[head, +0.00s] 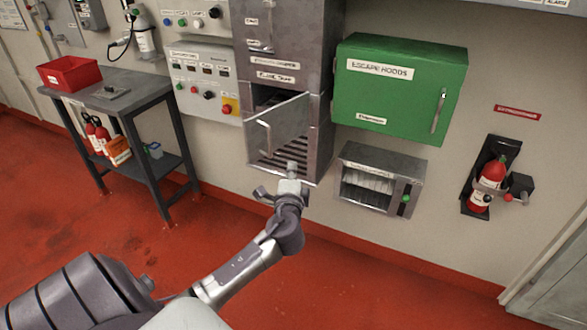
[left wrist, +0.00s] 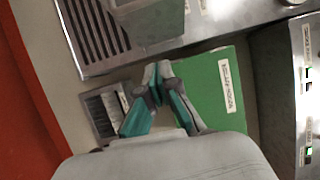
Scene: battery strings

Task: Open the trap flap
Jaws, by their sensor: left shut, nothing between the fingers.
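The trap flap (head: 284,128) is a grey metal panel with a bar handle (head: 265,137) near its left edge. It stands swung out from the steel cabinet, attached towards the right, with a dark opening (head: 266,97) showing behind it. A slatted grille (head: 275,168) lies below. My left gripper (head: 291,170) is just below and in front of the flap, apart from the handle. In the left wrist view its fingertips (left wrist: 158,70) are together and hold nothing; a grey panel, likely the flap (left wrist: 155,20), is close beyond them. My right gripper is in neither view.
A green escape hoods box (head: 400,115) hangs right of the cabinet, above a small wall unit (head: 381,153) with a green knob. A control panel (head: 203,95) is on the left. A fire extinguisher (head: 487,185) hangs further right. Red floor (head: 350,280) is open in front.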

